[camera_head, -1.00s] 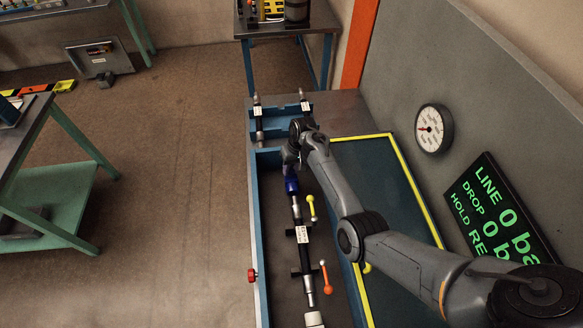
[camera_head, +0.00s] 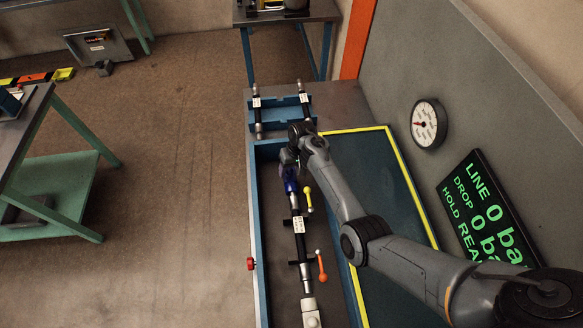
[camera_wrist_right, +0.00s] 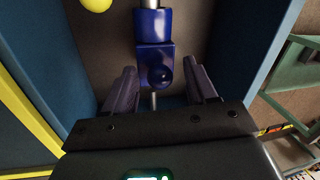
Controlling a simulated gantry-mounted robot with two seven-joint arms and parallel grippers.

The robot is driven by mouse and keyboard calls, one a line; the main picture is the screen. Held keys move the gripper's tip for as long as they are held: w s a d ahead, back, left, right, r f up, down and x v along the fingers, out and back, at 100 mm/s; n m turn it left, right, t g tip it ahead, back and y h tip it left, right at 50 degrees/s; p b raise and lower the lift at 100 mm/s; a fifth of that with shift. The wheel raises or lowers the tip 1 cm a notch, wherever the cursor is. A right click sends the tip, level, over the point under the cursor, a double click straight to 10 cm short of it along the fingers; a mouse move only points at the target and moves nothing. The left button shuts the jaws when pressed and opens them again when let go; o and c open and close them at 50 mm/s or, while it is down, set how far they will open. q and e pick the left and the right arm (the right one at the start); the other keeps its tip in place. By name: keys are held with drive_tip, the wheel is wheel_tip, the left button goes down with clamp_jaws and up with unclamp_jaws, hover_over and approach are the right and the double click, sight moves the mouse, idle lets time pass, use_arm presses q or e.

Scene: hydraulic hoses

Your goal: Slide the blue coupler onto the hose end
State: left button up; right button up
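The blue coupler (camera_head: 290,180) lies in the blue-walled trough, in line with the far end of the black hose (camera_head: 299,246). The hose's silver end (camera_head: 295,202) shows just below the coupler in the head view; how far it reaches inside is hidden. My right gripper (camera_head: 287,160) is at the coupler's far end. In the right wrist view the coupler (camera_wrist_right: 153,58), with a round knob, lies between the fingers (camera_wrist_right: 160,82). The fingers stand apart, with a gap visible on the right side. My left gripper is out of view.
A yellow-tipped lever (camera_head: 308,198) and an orange lever (camera_head: 321,266) stand beside the hose. A white fitting (camera_head: 310,313) is at the near end. A rack (camera_head: 287,116) holds two hoses beyond the trough. The display (camera_head: 488,210) reads 0 bar.

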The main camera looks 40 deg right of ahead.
drive_tip(key=shift+w, duration=0.1)
drive_tip(key=shift+d+r, duration=0.15)
drive_tip(key=shift+r, duration=0.4)
wheel_tip(320, 180, up, 10)
drive_tip(key=d, duration=0.1)
drive_tip(key=shift+s+d+f, duration=0.2)
drive_tip(key=shift+s+d, duration=0.1)
drive_tip(key=shift+d, duration=0.05)
drive_tip(key=s+n+t+h+p, duration=0.1)
drive_tip(key=s+h+p, duration=0.25)
drive_tip(key=s, duration=0.85)
drive_tip(key=s+a+r+n+p, duration=0.1)
drive_tip(key=s+a+r+p, duration=0.1)
drive_tip(key=s, duration=0.4)
drive_tip(key=s+a+r+n+t+y+p, duration=0.1)
drive_tip(key=s+a+r, duration=0.3)
drive_tip(key=s, duration=0.3)
drive_tip(key=s+a+r+n+t+p, duration=0.1)
drive_tip(key=s+a+r+n+p, duration=0.1)
drive_tip(key=s+a, duration=0.3)
drive_tip(key=shift+s+a+r+p, duration=0.2)
drive_tip(key=shift+s+r+p, duration=0.1)
drive_tip(key=shift+s+r, duration=0.45)
